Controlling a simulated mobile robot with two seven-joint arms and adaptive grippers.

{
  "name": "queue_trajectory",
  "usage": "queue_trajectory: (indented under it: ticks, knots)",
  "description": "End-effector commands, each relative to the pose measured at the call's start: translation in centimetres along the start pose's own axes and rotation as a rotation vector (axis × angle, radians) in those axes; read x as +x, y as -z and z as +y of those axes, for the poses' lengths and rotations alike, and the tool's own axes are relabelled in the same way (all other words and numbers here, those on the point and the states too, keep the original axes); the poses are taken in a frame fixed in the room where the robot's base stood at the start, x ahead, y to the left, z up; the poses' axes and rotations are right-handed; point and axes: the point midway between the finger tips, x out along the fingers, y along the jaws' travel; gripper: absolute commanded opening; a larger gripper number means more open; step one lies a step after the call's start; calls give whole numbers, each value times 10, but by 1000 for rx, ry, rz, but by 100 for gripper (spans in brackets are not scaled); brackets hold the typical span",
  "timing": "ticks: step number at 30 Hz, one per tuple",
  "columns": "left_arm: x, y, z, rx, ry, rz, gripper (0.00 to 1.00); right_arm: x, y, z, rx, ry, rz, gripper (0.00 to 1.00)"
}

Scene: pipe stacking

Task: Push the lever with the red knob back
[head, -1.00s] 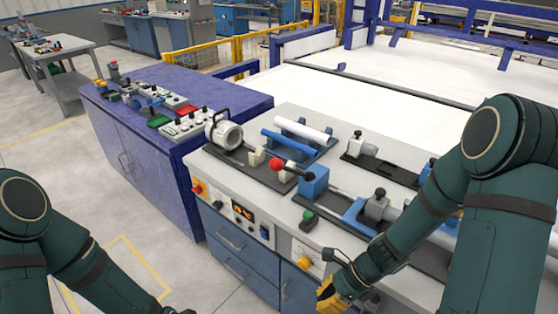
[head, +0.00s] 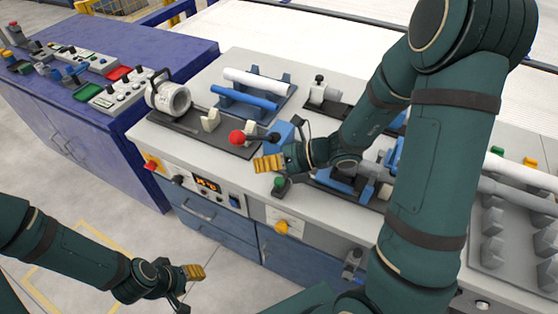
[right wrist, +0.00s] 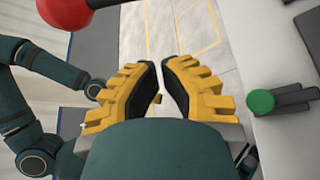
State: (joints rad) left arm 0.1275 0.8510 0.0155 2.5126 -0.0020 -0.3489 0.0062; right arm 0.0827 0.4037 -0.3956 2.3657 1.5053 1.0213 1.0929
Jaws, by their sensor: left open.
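The lever's red knob (head: 237,137) sits at the left end of a dark rod, which runs right to a blue block (head: 279,133) on the bench. My right gripper (head: 262,163) is just in front of the knob and to its right, apart from it. In the right wrist view, the red knob (right wrist: 68,12) is at the upper left, outside the fingers. The yellow right fingers (right wrist: 160,66) are almost together, with only a narrow gap and nothing held between them. My left gripper (head: 197,272) is open and empty over the floor, in front of the bench.
A green button (head: 280,182) stands close below my right gripper. A grey ring-shaped clamp (head: 168,98) and a rack with a white pipe (head: 257,82) and a blue pipe (head: 245,96) are behind the lever. A control panel (head: 206,186) is on the bench front.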

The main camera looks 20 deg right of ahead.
Motion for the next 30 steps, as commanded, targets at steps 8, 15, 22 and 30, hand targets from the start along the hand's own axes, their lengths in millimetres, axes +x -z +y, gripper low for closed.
queue_trajectory:
  ticks: [8, 15, 22, 30]
  knots:
    - [4, 0, -1, 1, 0, -1, 45, 25, -19, 1, -7, 1, -1, 0]
    - [1, -1, 0, 1, 0, -2, 45, 18, -36, 1, -3, 0, 1, 0]
    - [2, -1, 0, 1, 0, -2, 45, 18, -38, 0, -2, 0, 2, 0]
    - [-1, 0, 0, 1, 0, -1, 45, 16, -40, 1, 5, -3, 1, 0]
